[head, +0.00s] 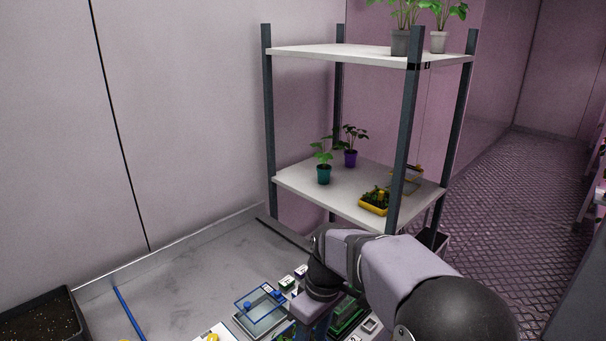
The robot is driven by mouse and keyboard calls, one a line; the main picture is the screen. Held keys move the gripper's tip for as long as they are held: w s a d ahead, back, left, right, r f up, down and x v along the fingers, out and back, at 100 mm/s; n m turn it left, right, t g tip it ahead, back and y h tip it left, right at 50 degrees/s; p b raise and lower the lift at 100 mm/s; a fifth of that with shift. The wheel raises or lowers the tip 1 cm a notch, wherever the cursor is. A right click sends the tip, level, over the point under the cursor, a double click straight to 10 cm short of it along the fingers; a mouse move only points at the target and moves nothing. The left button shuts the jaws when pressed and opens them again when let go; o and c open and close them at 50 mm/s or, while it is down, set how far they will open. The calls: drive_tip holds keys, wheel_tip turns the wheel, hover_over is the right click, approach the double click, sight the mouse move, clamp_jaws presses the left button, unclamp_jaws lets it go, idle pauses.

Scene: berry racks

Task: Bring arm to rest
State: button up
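My arm (405,270) reaches in from the lower right, with its elbow bent. Its wrist (322,280) points down over the work surface, in front of the rack. The gripper end (314,324) is small and dark at the bottom of the picture, partly lost among the things beneath it. I cannot make out its fingers or whether it holds anything.
A rack (300,188) with dark posts stands behind the arm, bearing potted plants and a yellow tray (373,208). A blue-rimmed clear box (260,318) and small items crowd the surface below. A dark soil tray (45,318) is at left. The bench (185,270) between is mostly bare.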

drive_tip(key=s+d+f+m, duration=0.2)
drive_tip(key=s+d+m, duration=0.3)
drive_tip(key=s, duration=0.3)
drive_tip(key=s+d+f+m+h, duration=0.1)
drive_tip(key=s+d+f+m, duration=0.2)
drive_tip(key=s+d, duration=0.4)
drive_tip(key=shift+s+d+f+m, duration=0.35)
drive_tip(key=shift+d+m, duration=0.25)
drive_tip(key=shift+m, duration=0.3)
